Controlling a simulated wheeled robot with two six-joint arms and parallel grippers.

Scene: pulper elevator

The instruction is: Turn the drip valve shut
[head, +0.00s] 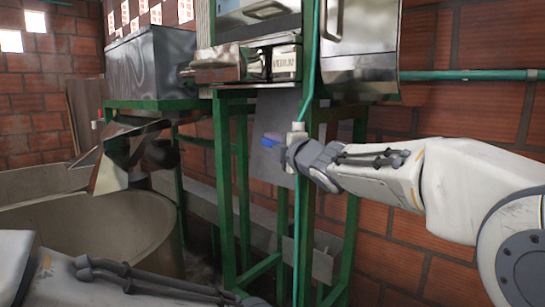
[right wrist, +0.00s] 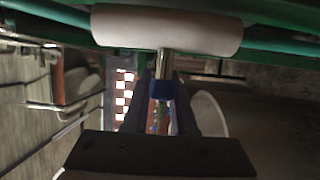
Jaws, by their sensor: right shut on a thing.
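The drip valve has a white body (head: 298,128) on the thin green pipe (head: 308,85) in front of the machine's green frame. Its blue handle (head: 272,139) sticks out to the left of the pipe in the head view. My right gripper (head: 282,149) is at the handle. In the right wrist view the white body (right wrist: 168,28) lies across the top, a metal stem (right wrist: 164,62) comes from it, and the blue handle (right wrist: 161,89) is between my closed fingers. I cannot tell how far the handle is turned. My left forearm crosses the bottom of the head view; its fingertips are out of frame.
The machine's green frame (head: 223,190) stands behind the valve, with metal housings above it. A large round tank (head: 110,225) is at the left under a metal chute (head: 112,172). A brick wall (head: 405,245) closes off the right. A green pipe (head: 470,75) runs along it.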

